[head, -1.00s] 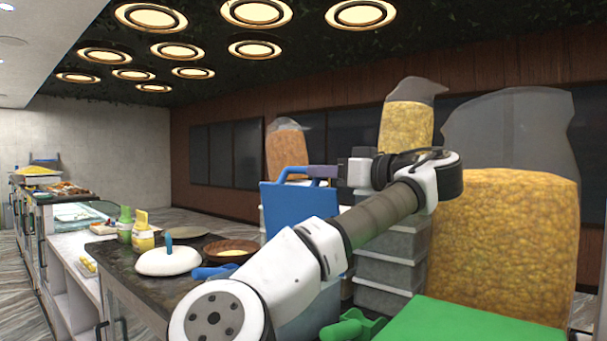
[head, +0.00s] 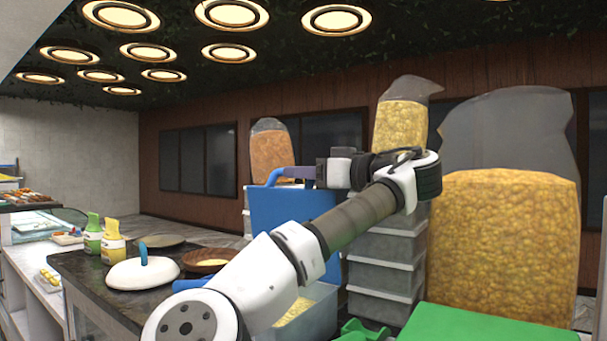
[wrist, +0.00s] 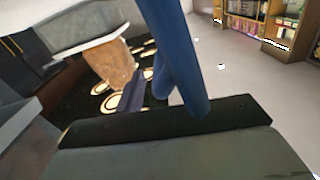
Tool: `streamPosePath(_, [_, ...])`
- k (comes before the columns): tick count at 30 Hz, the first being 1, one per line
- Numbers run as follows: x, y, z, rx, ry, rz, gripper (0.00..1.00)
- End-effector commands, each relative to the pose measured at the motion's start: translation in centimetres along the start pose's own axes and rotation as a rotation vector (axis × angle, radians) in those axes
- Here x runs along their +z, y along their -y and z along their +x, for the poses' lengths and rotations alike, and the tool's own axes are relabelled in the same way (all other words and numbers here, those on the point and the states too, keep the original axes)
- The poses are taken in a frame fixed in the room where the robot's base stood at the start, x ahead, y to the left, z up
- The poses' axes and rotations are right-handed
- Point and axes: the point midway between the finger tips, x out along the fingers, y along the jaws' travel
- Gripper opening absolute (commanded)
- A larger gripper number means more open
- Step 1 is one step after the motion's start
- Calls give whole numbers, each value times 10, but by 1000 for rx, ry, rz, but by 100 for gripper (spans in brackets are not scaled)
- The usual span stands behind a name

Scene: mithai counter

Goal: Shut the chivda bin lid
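The chivda bin's blue lid (head: 288,213) stands open, close to upright, in the head view. Below it is the pale bin (head: 318,312) with yellow chivda (head: 293,312) inside, partly hidden by my arm. My gripper (head: 280,176) is at the top edge of the lid, its bluish-purple end reaching left over that edge. I cannot tell whether it touches the lid. In the wrist view, a thick blue bar (wrist: 182,55) and a smaller bluish-purple piece (wrist: 130,96) show just ahead of the dark gripper front. Whether the fingers are open or shut is unclear.
A green lid (head: 470,325) lies at the right front. Grey stacked crates (head: 385,265) and large snack bags (head: 503,245) stand behind my arm. On the dark counter at left are a white pot lid (head: 142,273), a brown bowl (head: 205,262) and bottles (head: 113,245).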

Motion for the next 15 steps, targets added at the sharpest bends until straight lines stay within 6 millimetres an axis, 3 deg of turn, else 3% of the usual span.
streamPosePath(3, [0, 0, 0, 0, 0, 0, 36])
streamPosePath(11, [0, 0, 0, 0, 0, 0, 2])
streamPosePath(15, [0, 0, 0, -1, 0, 0, 0])
